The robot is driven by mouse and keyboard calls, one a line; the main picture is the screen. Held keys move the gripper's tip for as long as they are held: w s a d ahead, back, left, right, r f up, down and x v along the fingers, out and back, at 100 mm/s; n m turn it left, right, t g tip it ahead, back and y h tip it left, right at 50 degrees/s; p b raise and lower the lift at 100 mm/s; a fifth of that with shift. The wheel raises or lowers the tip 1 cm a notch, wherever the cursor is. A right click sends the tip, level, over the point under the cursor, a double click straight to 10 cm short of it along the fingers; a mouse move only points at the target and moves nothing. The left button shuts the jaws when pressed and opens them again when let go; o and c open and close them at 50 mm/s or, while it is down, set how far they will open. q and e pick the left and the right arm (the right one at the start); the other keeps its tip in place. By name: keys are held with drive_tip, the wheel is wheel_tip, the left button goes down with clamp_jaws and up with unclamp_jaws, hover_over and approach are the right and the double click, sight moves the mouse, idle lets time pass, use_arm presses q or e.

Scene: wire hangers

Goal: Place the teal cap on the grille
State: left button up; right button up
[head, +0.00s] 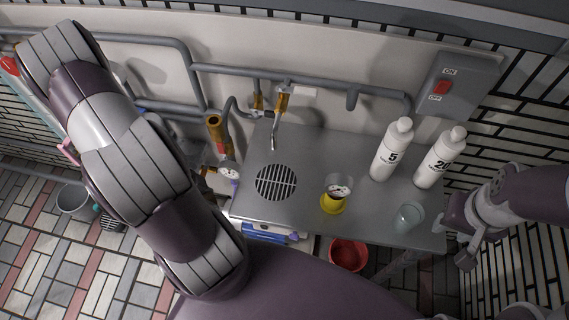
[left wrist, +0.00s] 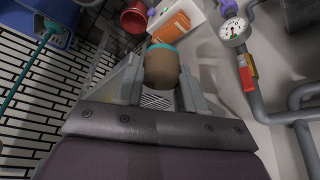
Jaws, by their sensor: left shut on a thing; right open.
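In the left wrist view my left gripper (left wrist: 160,80) is shut on a short tan-brown round piece with a teal rim at its far end, which looks like the teal cap (left wrist: 162,68). In the head view my left arm hides the left gripper and the held piece. The round grille (head: 275,182), dark with light bars, lies bare on the left part of the steel table (head: 310,150). My right gripper (head: 466,260) is open and empty, at the table's right.
On the table stand a gauge on a yellow base (head: 334,198), two white bottles (head: 392,150) (head: 440,157) and a bluish clear cup (head: 408,218). A tap (head: 275,130) overhangs the table behind the grille. A pipe gauge (head: 228,172) is left of it. A red bowl (head: 348,254) is below.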

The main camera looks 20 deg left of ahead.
sight(282, 180)
use_arm(q)
drive_tip(key=w+d+b, duration=0.1)
drive_tip(key=w+d, duration=0.3)
drive_tip(key=w, duration=0.1)
drive_tip(key=w+d+b, duration=0.1)
drive_tip(key=w+d, duration=0.3)
drive_tip(key=d, duration=0.1)
drive_tip(key=shift+w+d, duration=0.1)
drive_tip(key=shift+w, duration=0.3)
drive_tip(key=w+d, duration=0.3)
drive_tip(key=shift+w+d, duration=0.2)
drive_tip(key=shift+w, duration=0.05)
drive_tip(key=shift+a+f, duration=0.1)
drive_tip(key=shift+f, duration=0.25)
drive_tip(key=shift+r, duration=0.1)
drive_tip(key=shift+s, duration=0.1)
drive_tip(key=o, duration=1.1)
